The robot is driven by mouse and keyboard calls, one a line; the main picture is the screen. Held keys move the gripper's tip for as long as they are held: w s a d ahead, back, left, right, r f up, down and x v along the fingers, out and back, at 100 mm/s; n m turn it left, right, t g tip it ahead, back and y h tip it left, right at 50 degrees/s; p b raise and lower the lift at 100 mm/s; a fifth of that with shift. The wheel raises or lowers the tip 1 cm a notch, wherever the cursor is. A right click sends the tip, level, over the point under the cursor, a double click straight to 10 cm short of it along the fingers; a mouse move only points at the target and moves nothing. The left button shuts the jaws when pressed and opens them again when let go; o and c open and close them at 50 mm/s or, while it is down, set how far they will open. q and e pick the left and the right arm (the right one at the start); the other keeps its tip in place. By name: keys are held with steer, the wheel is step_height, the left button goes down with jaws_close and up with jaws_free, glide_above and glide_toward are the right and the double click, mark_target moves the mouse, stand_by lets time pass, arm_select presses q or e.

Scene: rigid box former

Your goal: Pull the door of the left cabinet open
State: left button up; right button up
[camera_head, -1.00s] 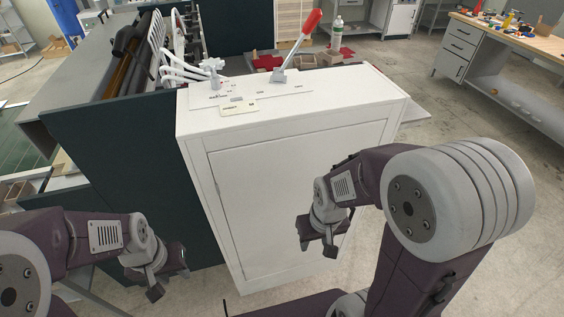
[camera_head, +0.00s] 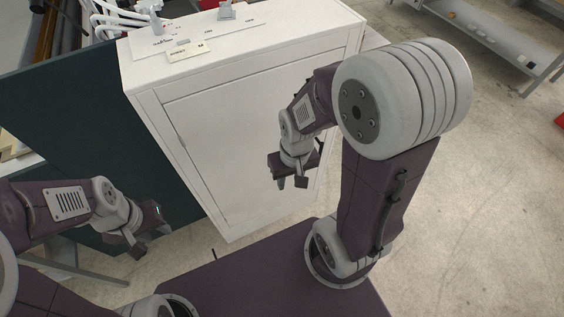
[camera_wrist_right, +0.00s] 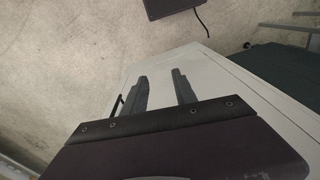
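A white cabinet (camera_head: 142,93) stands in front of me, its door (camera_head: 225,130) facing me and looking shut. It also shows in the right wrist view as a pale panel (camera_wrist_right: 215,80). A small dark bar, likely the door handle (camera_wrist_right: 116,105), shows there just left of the fingers; in the head view I cannot make it out. My right gripper (camera_head: 291,182) is in front of the door's right part. Its two fingers (camera_wrist_right: 164,92) are apart with nothing between them, and contact with the door cannot be judged. My left gripper (camera_head: 147,238) is low, left of the cabinet, apparently open and empty.
A dark green panel (camera_head: 60,110) stands left of the cabinet. A label plate (camera_head: 188,51) and fittings sit on the cabinet top. Grey shelving (camera_head: 495,38) stands at the back right. The concrete floor (camera_head: 480,200) on the right is clear.

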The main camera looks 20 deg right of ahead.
steer(key=s+d+f+m+g+y+b, duration=0.1)
steer(key=s+f+m+g+y+b, duration=0.15)
steer(key=f+m, duration=0.35)
steer(key=m+t+y+b, duration=0.2)
steer(key=m+t+b, duration=0.2)
steer(key=m+t, duration=1.85)
glide_toward(321, 151)
step_height(321, 151, up, 2)
steer(key=w+m+g, duration=0.1)
steer(key=m+g, duration=0.2)
steer(key=m, duration=0.1)
steer(key=x, duration=0.4)
steer(key=p+x, duration=0.1)
steer(key=x, duration=0.4)
steer(key=shift+w+d+f, duration=0.1)
steer(key=shift+w+d, duration=0.05)
steer(key=shift+d, duration=0.05)
steer(key=shift+c, duration=0.3)
jaws_close()
